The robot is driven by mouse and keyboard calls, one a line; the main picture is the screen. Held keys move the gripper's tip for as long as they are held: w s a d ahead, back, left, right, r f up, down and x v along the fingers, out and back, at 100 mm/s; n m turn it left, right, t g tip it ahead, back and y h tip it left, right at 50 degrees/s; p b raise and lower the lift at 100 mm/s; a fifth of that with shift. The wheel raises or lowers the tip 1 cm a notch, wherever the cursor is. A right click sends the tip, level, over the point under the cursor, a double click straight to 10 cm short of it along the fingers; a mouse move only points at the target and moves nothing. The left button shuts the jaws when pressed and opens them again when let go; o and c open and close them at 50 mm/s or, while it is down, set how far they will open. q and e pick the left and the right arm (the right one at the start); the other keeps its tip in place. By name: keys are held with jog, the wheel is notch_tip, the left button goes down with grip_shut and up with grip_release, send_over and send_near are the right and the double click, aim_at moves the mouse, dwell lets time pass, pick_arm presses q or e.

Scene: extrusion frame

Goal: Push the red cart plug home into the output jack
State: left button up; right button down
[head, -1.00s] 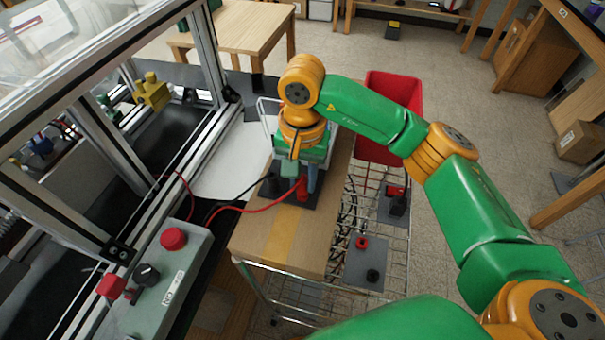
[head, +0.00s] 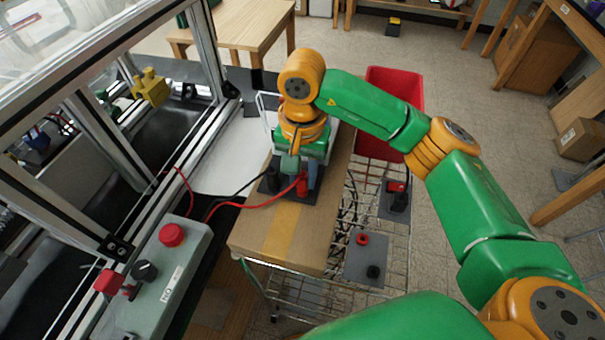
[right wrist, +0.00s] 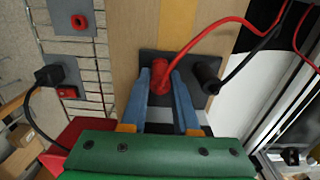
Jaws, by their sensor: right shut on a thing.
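The red plug (head: 302,187), on a red cable, stands over the dark plate (head: 285,195) on the cardboard-coloured top of the cart. It also shows in the right wrist view (right wrist: 160,78), between the two blue fingers. My right gripper (right wrist: 163,84) is shut on the red plug. In the head view my right gripper (head: 303,176) points down at the plate. The jack under the plug is hidden, so I cannot tell how deep the plug sits. A black plug (right wrist: 206,77) with a black cable stands beside it on the same plate. My left gripper is not in view.
A lower grey plate (head: 355,262) carries a red and a black socket. Another plate holds plugs near the red bin (head: 375,148). A grey control box (head: 165,275) with red buttons and the extrusion frame (head: 85,130) stand left. The cart top's near end is clear.

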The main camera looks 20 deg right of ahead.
aim_at(303, 175)
jog(key=shift+b, duration=0.4)
dwell(1.3)
jog(key=shift+f+b, duration=0.3)
jog(key=c, duration=0.6)
grip_release()
notch_tip(303, 175, up, 7)
jog(key=shift+r, duration=0.15)
